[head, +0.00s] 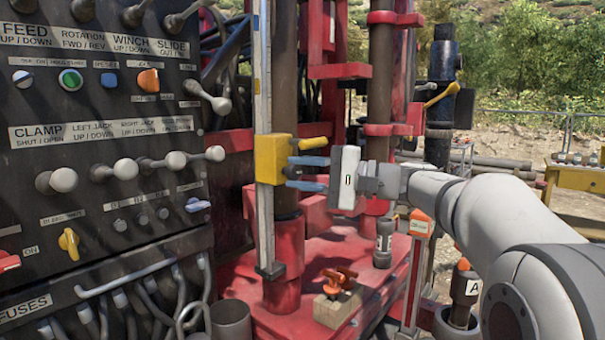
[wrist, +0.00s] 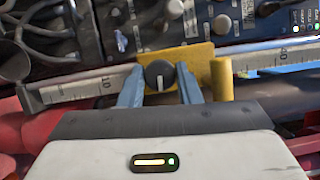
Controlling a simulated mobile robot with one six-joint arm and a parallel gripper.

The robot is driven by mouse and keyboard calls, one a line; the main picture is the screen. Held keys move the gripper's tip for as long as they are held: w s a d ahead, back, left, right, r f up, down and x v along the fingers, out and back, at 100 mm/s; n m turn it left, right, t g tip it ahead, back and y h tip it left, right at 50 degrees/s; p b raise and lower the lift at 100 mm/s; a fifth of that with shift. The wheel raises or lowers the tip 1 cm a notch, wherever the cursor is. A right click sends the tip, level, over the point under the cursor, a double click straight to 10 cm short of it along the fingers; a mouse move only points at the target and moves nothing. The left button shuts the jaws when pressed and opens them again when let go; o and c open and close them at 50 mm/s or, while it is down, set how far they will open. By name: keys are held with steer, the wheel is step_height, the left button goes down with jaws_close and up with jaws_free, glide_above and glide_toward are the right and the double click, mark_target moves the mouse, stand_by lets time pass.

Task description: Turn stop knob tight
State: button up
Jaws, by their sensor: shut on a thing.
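The stop knob (wrist: 159,75) is a round black knob with a white line, on the face of a yellow block (wrist: 203,55) in the wrist view. The white line points roughly up and down in that view. My gripper (wrist: 160,84) has its two blue fingers on either side of the knob, shut on it. In the head view my gripper (head: 300,173) reaches from the right to the yellow block (head: 270,159), which sits on an upright scale rail (head: 263,70).
A black control panel (head: 95,120) with levers and coloured knobs stands at the left. A yellow rod (head: 313,143) juts from the block just above my fingers.

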steer(key=o, duration=1)
steer(key=shift+c, duration=0.2)
steer(key=v, duration=0.7)
steer(key=shift+d, duration=0.4)
steer(key=shift+s, duration=0.2)
